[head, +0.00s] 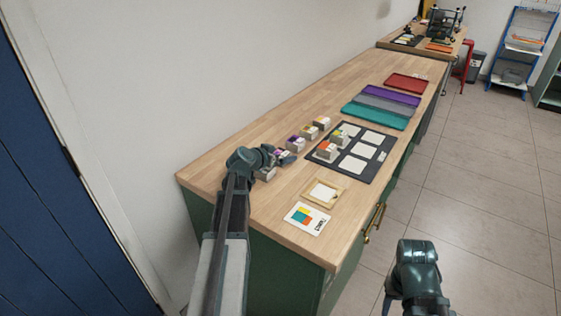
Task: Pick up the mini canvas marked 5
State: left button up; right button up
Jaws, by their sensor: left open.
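Several small block-like mini canvases stand in a row along the wall side of the wooden counter. The far ones (322,122), (309,132) and (295,143) show clear of my arm, with purple or yellowish faces. A near one (266,174) is partly covered by my left gripper (284,156), which is open over the near end of the row. Another block between its fingers is mostly hidden. I cannot read any number, so I cannot tell which is marked 5. My right arm's end (390,300) hangs low over the floor, its fingers unclear.
A dark mat (377,134) with white squares holds two colored blocks (327,152), (341,135). A wooden frame (323,193) and a colored card (307,218) lie nearer. Teal (375,116), grey, purple and red trays lie beyond.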

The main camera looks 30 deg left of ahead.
aim_at(281, 153)
pick_arm(q)
jog(key=shift+r, duration=0.1)
jog(key=shift+c, duration=0.3)
jog(key=c, duration=1.3)
jog(key=shift+r, duration=0.1)
jog(key=shift+r+p, duration=0.55)
jog(key=shift+p, duration=0.15)
notch_tip(281, 153, up, 3)
jog(key=p, duration=0.3)
jog(key=d, duration=0.5)
jog(key=s+d, duration=0.1)
jog(key=d, duration=1)
jog(key=shift+s+r+p, duration=0.35)
jog(key=shift+s, duration=0.05)
jog(key=shift+r, duration=0.1)
